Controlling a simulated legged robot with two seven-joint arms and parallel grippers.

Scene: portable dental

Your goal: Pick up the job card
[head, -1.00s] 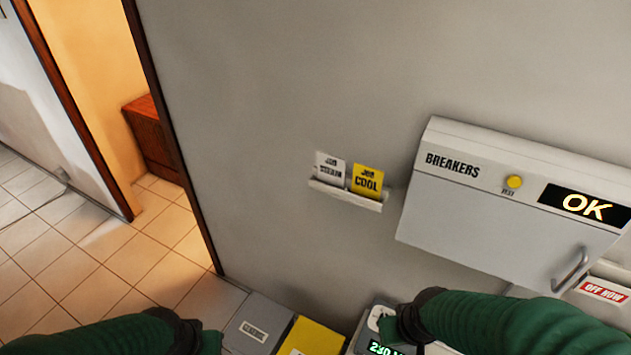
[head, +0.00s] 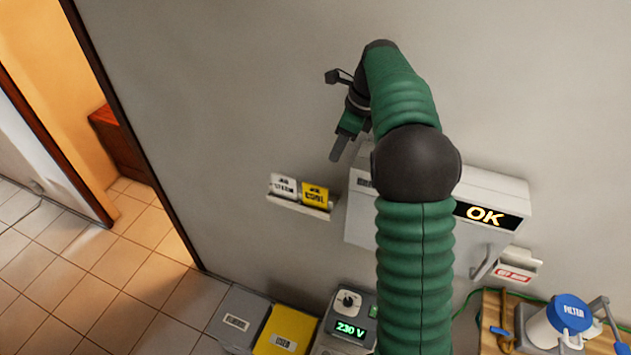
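Two job cards stand side by side in a small white wall holder (head: 298,208). The left card (head: 283,186) is white with dark lettering. The right card (head: 315,195) is yellow and reads "COOL". My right gripper (head: 340,148) is raised in front of the wall, above and to the right of the cards, with its fingers pointing down. It is apart from both cards and nothing shows in it. Its fingers overlap from this side, so I cannot tell whether they are open. My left gripper is out of view.
The breaker box (head: 495,200), with an OK display, is on the wall right of the holder, partly hidden by my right arm. Below are a grey bin (head: 238,315), a yellow bin (head: 287,330) and a 230 V unit (head: 345,325). A filter jar (head: 572,315) is at lower right.

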